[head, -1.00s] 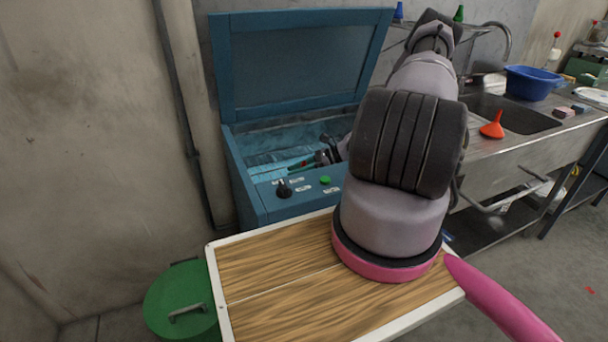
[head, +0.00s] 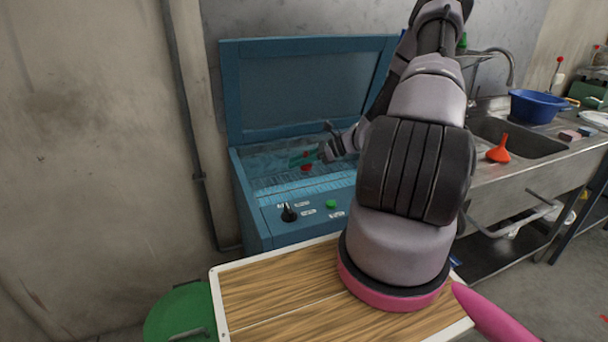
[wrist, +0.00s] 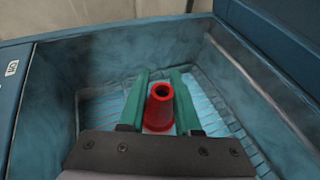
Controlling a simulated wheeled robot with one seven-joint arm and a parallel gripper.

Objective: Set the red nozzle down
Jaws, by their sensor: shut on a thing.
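My gripper (head: 306,158) has green fingers and is shut on the red nozzle (wrist: 159,106). In the wrist view the nozzle stands between the two fingers (wrist: 160,100), its round open end facing the camera. In the head view only a small part of the red nozzle (head: 306,167) shows below the fingers. Gripper and nozzle are inside the open blue basin of the cabinet (head: 262,205), over its slatted floor (wrist: 105,110). I cannot tell whether the nozzle touches the floor.
The cabinet's lid (head: 300,90) stands open at the back. Its front panel has a black knob (head: 288,213) and a green button (head: 331,204). The slatted floor around the nozzle looks clear.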

